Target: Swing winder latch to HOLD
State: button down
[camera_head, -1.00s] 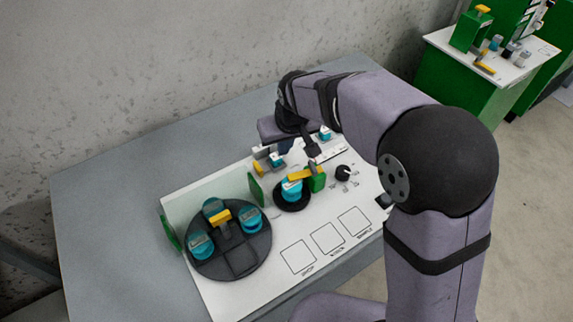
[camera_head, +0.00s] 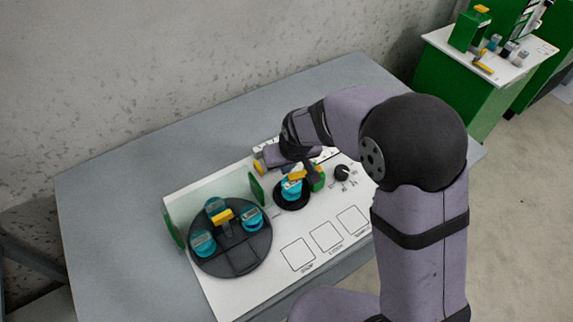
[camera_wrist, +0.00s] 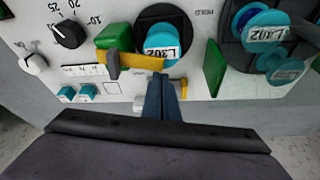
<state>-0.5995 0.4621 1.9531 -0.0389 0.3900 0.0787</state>
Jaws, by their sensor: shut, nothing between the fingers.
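The winder is a black round base (camera_head: 279,204) carrying a teal spool (camera_head: 291,190); in the wrist view the spool (camera_wrist: 161,42) shows a white label. The winder latch is a yellow bar (camera_wrist: 138,61) running from a green block (camera_wrist: 116,37) across the near edge of the winder. A dark grey peg (camera_wrist: 112,66) stands at its left part. The word HOLD (camera_wrist: 204,12) is printed right of the winder. My gripper (camera_wrist: 162,80) is shut and empty, its tips beside the bar's right end; contact cannot be told. In the head view my wrist partly hides this area.
A dark round carousel (camera_head: 240,262) with several teal spools stands left of the winder. A green upright plate (camera_wrist: 215,66) stands between them. Three printed squares (camera_head: 327,237) in front are empty.

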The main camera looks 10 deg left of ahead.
jog(key=shift+s+d, duration=0.3)
jog(key=shift+s, duration=0.45)
jog(key=shift+s+d+f, duration=0.1)
jog(key=shift+s+f, duration=0.05)
jog(key=shift+w+a, duration=0.4)
jog(key=shift+w, duration=0.05)
notch_tip(320, 180, up, 10)
jog(key=b, duration=0.1)
dwell(0.5)
